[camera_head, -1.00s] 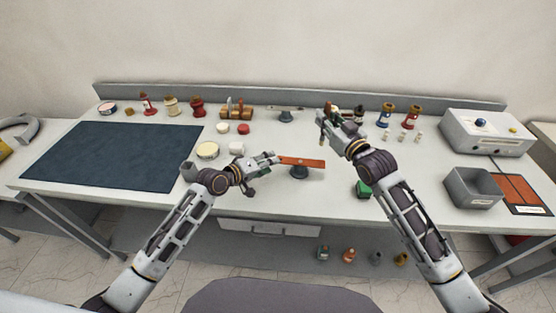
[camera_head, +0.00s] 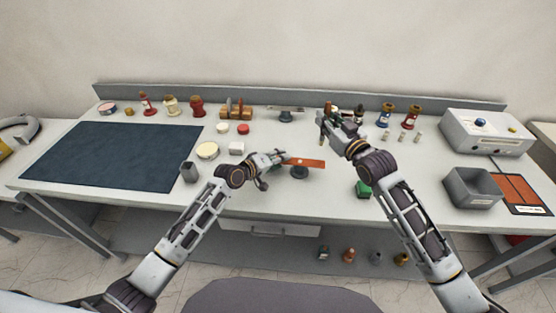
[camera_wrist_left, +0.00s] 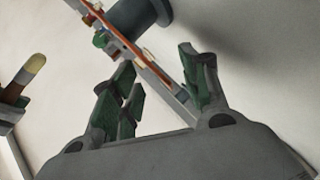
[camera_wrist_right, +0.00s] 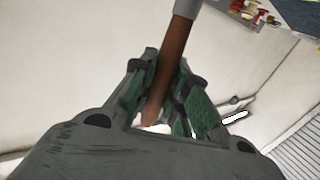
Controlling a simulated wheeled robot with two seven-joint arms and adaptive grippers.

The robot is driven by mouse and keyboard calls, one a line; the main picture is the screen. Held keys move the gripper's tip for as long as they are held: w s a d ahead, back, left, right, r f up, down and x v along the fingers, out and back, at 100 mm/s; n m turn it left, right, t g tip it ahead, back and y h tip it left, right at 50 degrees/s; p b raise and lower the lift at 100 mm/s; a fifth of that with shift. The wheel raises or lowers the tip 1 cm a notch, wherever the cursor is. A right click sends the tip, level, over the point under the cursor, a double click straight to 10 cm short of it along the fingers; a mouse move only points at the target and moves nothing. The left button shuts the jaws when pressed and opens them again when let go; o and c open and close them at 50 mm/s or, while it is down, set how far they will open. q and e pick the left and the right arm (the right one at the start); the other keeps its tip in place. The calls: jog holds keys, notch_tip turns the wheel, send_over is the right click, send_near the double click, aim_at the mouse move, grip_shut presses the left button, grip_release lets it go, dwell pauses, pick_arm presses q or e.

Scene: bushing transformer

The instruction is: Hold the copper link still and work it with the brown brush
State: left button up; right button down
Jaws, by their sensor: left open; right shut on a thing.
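The copper link (camera_head: 308,163) is a flat orange-brown bar on a dark round stand (camera_head: 299,173) near the middle of the bench. My left gripper (camera_head: 280,157) is at its left end. In the left wrist view the bar (camera_wrist_left: 130,47) appears edge-on, its near end reaching between the spread fingers of my left gripper (camera_wrist_left: 157,95); contact is unclear. My right gripper (camera_head: 324,118) is raised over the back middle of the bench. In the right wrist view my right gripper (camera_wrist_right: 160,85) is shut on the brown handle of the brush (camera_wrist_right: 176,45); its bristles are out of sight.
A second dark stand with a grey bar (camera_head: 286,112) is behind the link. A green object (camera_head: 363,189) lies under my right arm. A grey bin (camera_head: 472,187) stands right.

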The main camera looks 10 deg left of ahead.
pick_arm(q)
jog(key=c, duration=0.9)
jog(key=shift+f, duration=0.1)
grip_shut()
